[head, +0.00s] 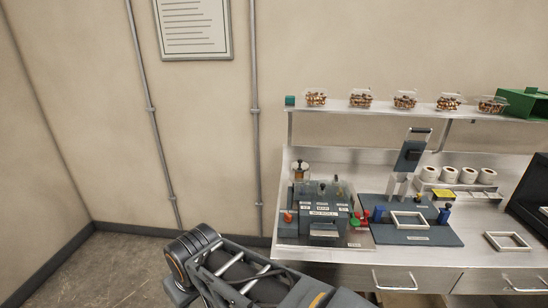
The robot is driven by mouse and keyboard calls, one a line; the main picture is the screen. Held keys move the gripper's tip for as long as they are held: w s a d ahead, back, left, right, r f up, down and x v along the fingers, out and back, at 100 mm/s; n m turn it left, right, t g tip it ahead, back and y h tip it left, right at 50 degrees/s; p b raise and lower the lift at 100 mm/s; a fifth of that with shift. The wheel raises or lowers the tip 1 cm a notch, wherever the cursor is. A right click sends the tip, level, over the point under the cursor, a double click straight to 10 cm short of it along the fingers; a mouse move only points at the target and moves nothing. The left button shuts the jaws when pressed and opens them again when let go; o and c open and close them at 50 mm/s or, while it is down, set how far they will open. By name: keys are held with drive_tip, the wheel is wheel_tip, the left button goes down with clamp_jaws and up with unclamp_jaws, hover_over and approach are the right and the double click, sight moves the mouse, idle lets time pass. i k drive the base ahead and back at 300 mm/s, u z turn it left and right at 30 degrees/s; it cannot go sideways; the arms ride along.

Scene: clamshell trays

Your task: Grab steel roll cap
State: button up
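My gripper is not in view. Only links of my arm show at the bottom, in front of the bench. More pale rolls (430,174) stand in a row at the back right of the bench, with no cap visible on them.
A grey labelled station (323,213) and a blue-grey press with a raised head (409,156) fill the bench's left and middle. An empty pale frame (507,233) lies at right. A shelf (380,111) above bears filled clear trays (360,99) and a green box (524,103).

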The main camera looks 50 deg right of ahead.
sight(300, 166)
drive_tip(key=i, duration=2.95)
drive_tip(key=z, duration=3.35)
drive_tip(key=i, duration=0.55)
